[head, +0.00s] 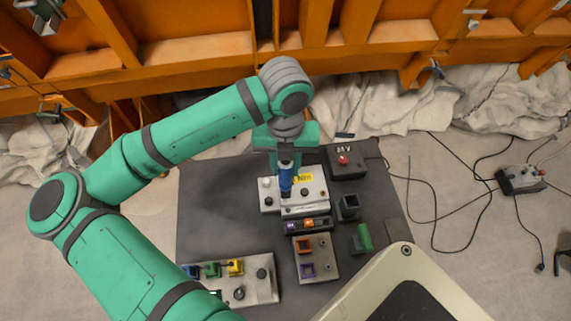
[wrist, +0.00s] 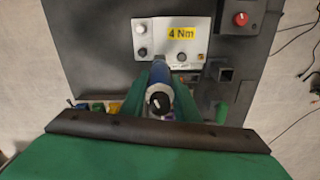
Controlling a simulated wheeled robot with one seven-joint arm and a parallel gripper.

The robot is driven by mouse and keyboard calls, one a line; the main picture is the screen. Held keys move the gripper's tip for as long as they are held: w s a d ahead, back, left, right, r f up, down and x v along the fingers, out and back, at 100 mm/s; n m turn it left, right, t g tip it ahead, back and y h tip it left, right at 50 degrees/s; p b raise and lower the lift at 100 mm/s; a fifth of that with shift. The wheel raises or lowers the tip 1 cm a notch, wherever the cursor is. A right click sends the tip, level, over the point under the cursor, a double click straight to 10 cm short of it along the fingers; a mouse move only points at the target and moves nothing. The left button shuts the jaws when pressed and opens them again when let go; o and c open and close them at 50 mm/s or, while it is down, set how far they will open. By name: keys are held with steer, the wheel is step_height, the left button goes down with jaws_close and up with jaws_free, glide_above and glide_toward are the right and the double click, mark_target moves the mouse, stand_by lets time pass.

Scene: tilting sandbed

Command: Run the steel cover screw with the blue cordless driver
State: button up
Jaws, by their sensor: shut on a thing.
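The blue cordless driver (head: 286,181) is upright in my gripper (head: 286,163), over the pale panel (head: 268,205) with the yellow label. In the wrist view the driver (wrist: 160,74) stands between the green fingers of my gripper (wrist: 160,92), with its round dark-and-light end toward the camera. The panel (wrist: 156,32) is marked "4 Nm" and carries several small round heads or knobs; I cannot tell which is the steel cover screw. The driver's tip and its contact with the panel are hidden.
A dark box with a red button (head: 343,160) stands right of the panel. A small purple-and-orange block strip, square sockets and a green cylinder (head: 364,237) lie nearer. A pale tray (head: 262,290) with coloured pieces is front left. A pale-rimmed screen (head: 400,262) is front right.

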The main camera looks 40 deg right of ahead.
stand_by(0.3)
steer(key=shift+r, duration=3.05)
